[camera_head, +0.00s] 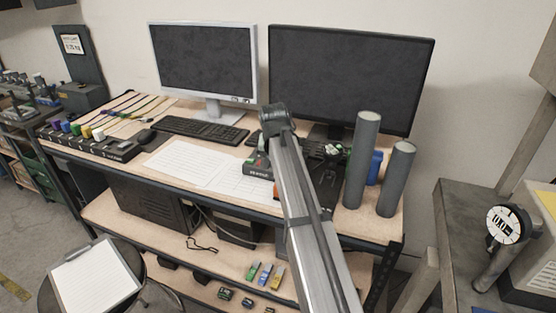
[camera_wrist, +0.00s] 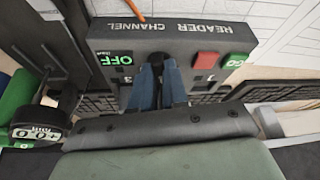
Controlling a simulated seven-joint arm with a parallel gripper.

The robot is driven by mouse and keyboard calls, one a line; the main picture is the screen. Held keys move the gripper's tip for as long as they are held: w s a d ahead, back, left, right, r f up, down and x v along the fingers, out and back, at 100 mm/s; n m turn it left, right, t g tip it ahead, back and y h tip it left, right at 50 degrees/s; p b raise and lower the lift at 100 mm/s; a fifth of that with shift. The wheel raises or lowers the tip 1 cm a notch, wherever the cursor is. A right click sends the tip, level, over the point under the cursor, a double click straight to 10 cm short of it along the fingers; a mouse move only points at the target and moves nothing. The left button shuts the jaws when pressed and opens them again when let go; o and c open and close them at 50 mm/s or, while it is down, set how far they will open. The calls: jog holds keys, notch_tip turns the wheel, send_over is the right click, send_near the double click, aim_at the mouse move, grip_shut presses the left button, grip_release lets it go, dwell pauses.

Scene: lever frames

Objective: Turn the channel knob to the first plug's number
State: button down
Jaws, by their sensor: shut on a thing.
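The reader channel box (camera_wrist: 190,37) is dark, with white lettering that reads upside down in the wrist view. It also shows in the head view (camera_head: 257,169), partly behind my arm. My gripper (camera_wrist: 160,84) is shut on the channel knob at the box's face. The fingers cover most of the knob, so its pointer is hidden. A green OFF label (camera_wrist: 112,59) and a 3 are left of the fingers. A red patch (camera_wrist: 206,59) and a green patch (camera_wrist: 237,61) are to the right. Coloured plugs (camera_head: 75,128) stand in a dark strip at the table's left; their numbers are too small to read.
Two monitors (camera_head: 205,62) and a keyboard (camera_head: 200,130) stand behind. White printed sheets (camera_head: 190,162) lie left of the box. Two tall grey cylinders (camera_head: 361,160) stand on the right. A round dial (camera_head: 505,225) is on the far right bench.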

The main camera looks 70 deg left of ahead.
jog(key=m, duration=0.2)
jog(key=m+t+h, duration=0.1)
jog(key=m, duration=0.1)
jog(key=m+h, duration=0.1)
jog(key=m, duration=0.1)
jog(key=shift+s+a+t, duration=0.25)
jog(key=shift+t, duration=0.05)
jog(key=m+h, duration=0.1)
jog(key=m, duration=0.1)
jog(key=m+h, duration=0.1)
jog(key=m, duration=0.2)
jog(key=shift+a, duration=0.15)
jog(key=shift+m, duration=0.5)
jog(key=c, duration=1.1)
grip_release()
jog(key=shift+c, duration=0.2)
jog(key=v, duration=1.3)
jog(key=shift+s+r, duration=0.3)
jog(key=shift+s, duration=0.15)
